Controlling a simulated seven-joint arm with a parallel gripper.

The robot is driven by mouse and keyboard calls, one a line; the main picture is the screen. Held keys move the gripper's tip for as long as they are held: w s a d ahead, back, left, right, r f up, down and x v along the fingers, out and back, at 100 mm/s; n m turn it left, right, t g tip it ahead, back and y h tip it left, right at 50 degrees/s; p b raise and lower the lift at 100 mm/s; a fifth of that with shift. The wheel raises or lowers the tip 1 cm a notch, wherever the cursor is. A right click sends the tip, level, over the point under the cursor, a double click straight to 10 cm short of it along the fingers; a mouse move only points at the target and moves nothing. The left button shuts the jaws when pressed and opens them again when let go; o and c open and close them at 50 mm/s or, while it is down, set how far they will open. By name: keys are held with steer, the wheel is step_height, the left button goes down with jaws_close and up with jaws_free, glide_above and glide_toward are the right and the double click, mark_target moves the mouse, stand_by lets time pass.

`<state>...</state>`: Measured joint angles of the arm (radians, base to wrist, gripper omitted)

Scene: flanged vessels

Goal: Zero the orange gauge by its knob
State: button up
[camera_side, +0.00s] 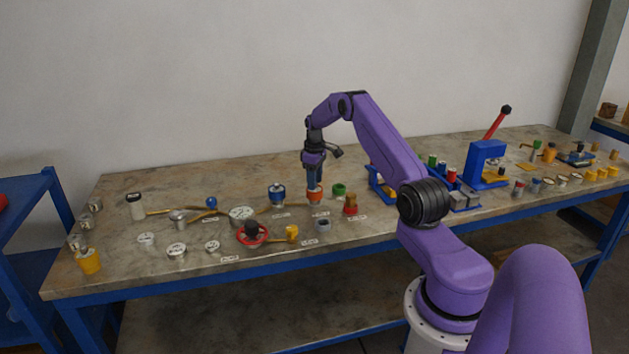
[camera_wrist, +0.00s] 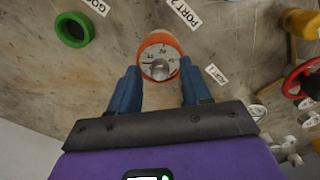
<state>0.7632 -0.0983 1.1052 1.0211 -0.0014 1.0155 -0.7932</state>
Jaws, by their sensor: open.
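The orange gauge (camera_wrist: 171,42) stands on the bench, with a white dial face and a metallic knob (camera_wrist: 159,70) in its middle. The dial's needle is too small to read clearly. In the side view the orange gauge (camera_side: 314,197) is directly below my gripper (camera_side: 314,186). In the wrist view my gripper (camera_wrist: 158,85) has its two blue fingers apart, one on each side of the gauge's near part, with the knob between their tips. I cannot tell whether the fingers touch the knob.
A green ring (camera_wrist: 74,30) lies beside the gauge. A blue-banded vessel (camera_side: 277,194), a red valve wheel (camera_side: 252,233) and a red-based brass fitting (camera_side: 350,205) stand nearby. A blue press (camera_side: 487,165) is farther right. Bare bench (camera_side: 190,178) lies behind on the left.

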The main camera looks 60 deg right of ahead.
steer(key=shift+f, duration=0.25)
jaws_close()
steer(key=m, duration=1.1)
steer(key=shift+m, duration=0.3)
stand_by(0.5)
